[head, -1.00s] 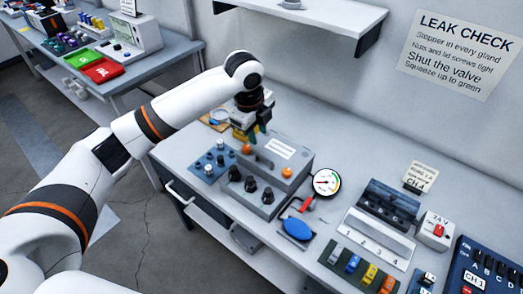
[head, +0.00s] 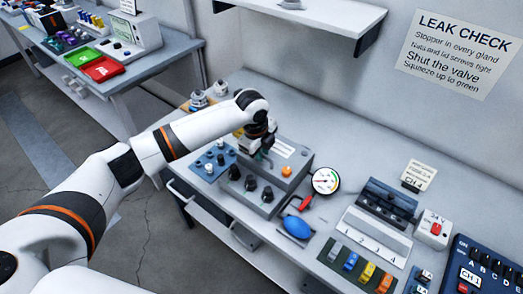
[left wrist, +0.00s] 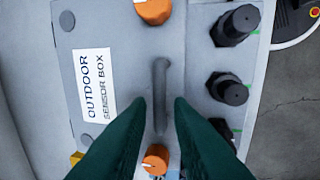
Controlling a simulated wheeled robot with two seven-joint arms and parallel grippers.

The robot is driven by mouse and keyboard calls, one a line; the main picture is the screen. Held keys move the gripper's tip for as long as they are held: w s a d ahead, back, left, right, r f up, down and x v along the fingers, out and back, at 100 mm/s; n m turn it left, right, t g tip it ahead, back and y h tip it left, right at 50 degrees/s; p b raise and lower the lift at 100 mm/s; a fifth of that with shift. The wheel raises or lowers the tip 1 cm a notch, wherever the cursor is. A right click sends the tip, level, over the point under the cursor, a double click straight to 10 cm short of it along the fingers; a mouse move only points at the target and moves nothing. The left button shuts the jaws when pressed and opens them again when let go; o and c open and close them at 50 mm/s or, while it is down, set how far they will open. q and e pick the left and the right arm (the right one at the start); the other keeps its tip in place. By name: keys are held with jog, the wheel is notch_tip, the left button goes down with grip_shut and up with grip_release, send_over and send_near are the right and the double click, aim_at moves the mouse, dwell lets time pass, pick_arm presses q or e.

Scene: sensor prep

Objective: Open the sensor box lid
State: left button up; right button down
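The grey sensor box (head: 300,165) stands on the bench, and its lid looks closed. In the left wrist view the lid (left wrist: 95,25) carries a white "OUTDOOR SENSOR BOX" label (left wrist: 95,85), a dark bar handle (left wrist: 160,72) and orange knobs at the top (left wrist: 154,11) and bottom (left wrist: 156,160). My left gripper (left wrist: 159,101) is open, its green fingertips either side of the handle's lower part, with gaps visible. In the head view my left gripper (head: 259,150) is low over the lid and hides the handle and one knob. My right gripper is out of view.
Black glands (head: 251,183) line the box's front. A blue plate with small pieces (head: 208,163) lies left of it. A gauge (head: 326,181), red valve lever (head: 301,203) and blue bulb (head: 297,228) are at its right. A wall shelf (head: 310,22) hangs behind.

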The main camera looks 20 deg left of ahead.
pick_arm(q)
grip_shut()
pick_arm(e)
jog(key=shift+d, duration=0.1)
